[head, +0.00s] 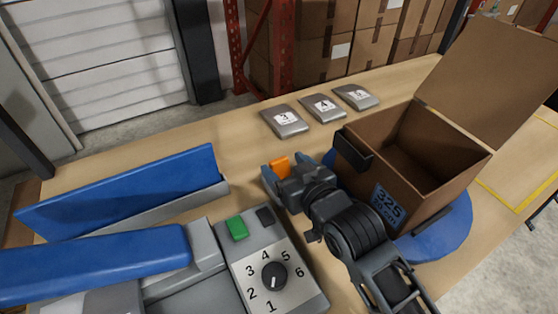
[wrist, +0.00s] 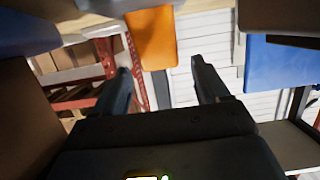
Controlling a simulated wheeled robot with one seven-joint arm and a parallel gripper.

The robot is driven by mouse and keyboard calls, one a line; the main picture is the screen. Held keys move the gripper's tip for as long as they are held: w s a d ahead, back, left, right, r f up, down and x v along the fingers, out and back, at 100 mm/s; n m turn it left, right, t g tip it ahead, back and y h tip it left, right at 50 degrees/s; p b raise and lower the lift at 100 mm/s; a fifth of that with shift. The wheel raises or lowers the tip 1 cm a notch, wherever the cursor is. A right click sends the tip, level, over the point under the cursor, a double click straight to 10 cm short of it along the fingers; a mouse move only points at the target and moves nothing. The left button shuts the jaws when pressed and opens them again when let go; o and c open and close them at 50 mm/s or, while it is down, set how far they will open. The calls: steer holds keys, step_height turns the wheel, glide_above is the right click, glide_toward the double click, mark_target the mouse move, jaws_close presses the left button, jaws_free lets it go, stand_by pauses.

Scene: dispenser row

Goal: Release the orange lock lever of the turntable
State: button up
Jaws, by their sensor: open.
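The orange lock lever (head: 279,166) shows just beyond my gripper in the head view, between the control panel and the turntable. In the wrist view the orange lever (wrist: 152,38) is at the top, ahead of and between the two fingers. My gripper (head: 273,176) is open, and its fingers (wrist: 163,78) hold nothing. I cannot tell whether a finger touches the lever. The blue round turntable (head: 437,236) carries an open cardboard box (head: 457,172) labelled 325. My gripper and arm hide the lever's base and part of the turntable.
A control panel (head: 247,266) with a green button (head: 237,228) and a numbered dial (head: 273,276) stands left of my arm. Several grey numbered packs (head: 286,120) lie behind the lever. The table (head: 150,150) is clear at the back left.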

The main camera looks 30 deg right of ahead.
steer(key=shift+v, duration=1.7)
